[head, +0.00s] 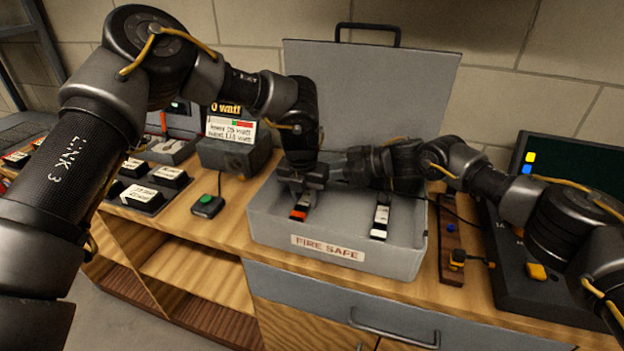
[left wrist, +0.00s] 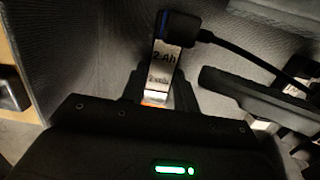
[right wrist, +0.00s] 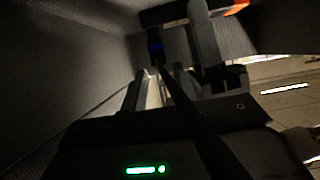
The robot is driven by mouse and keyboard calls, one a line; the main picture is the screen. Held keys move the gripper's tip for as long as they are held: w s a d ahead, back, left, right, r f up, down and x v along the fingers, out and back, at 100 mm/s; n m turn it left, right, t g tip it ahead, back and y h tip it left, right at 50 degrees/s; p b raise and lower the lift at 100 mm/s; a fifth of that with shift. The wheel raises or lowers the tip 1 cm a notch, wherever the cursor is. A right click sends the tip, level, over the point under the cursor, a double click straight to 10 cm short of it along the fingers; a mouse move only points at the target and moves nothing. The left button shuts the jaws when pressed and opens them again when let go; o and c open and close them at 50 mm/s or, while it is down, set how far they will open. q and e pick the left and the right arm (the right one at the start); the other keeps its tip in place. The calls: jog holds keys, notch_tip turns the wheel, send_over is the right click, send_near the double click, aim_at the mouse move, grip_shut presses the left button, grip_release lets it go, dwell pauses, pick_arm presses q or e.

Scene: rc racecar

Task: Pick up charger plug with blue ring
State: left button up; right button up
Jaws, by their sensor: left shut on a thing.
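The charger plug with the blue ring (left wrist: 178,24) sits at the far end of a battery marked 2 Ah (left wrist: 166,58), its black cable running off to the right. My left gripper (left wrist: 160,92) is shut on this battery, whose orange end (head: 299,212) shows in the head view inside the fire safe (head: 333,262). In the right wrist view the blue ring (right wrist: 155,45) lies just past the fingertips of my right gripper (right wrist: 157,80). Those fingers look apart, with the cable crossing in front. In the head view the right fingertips are hard to make out beside the left gripper.
A second battery (head: 380,217) lies in the safe's right part. The open lid (head: 375,95) stands behind. A wooden strip (head: 450,240) and a dark console (head: 535,270) are to the right. A green button (head: 207,203) and a display box (head: 238,155) are to the left.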

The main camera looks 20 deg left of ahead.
pick_arm(q)
jog(key=shift+a, duration=0.15)
pick_arm(e)
jog(key=x, duration=0.2)
jog(key=shift+a+f, duration=0.15)
jog(key=shift+a, duration=0.1)
jog(key=shift+d, duration=0.1)
jog(key=shift+c, duration=0.9)
grip_shut()
